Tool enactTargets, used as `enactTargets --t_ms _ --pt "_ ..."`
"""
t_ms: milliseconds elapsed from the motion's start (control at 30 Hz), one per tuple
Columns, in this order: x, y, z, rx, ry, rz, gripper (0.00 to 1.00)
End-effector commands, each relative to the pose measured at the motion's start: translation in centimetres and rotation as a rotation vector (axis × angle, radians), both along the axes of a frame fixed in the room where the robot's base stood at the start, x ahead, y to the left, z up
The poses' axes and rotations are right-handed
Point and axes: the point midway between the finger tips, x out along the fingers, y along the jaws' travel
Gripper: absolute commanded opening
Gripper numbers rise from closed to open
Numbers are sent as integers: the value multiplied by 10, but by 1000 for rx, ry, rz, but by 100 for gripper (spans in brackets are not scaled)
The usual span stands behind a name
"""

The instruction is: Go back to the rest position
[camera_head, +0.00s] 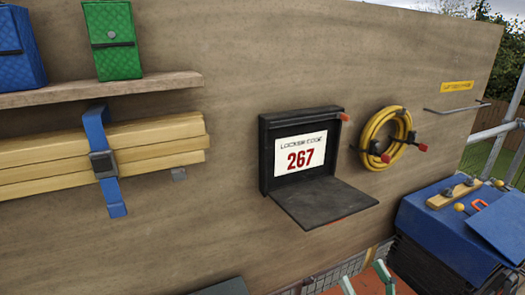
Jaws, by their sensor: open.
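My gripper does not show clearly anywhere in this view. A black wall box (264,160) is fixed to the plywood wall, with its flap (325,204) folded down and sticking out level. Inside it a white card (300,142) reads "LOCKER CODE" and a red "267". Nothing is touching the box or its flap.
A shelf (100,90) holds a green case (112,45) and a blue case (15,45). Strapped timber (160,145) sits below. A yellow hose coil (372,140) hangs right of the box. A blue-covered stack (430,225) stands at right. Small pale-green pieces (384,272) show below.

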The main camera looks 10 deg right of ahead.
Motion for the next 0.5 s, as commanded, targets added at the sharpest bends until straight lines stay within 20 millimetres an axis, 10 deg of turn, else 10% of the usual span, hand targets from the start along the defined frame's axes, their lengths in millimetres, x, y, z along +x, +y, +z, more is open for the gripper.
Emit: enactTargets --t_ms 500 --pt "-101 37 -166 92 521 -195 85"
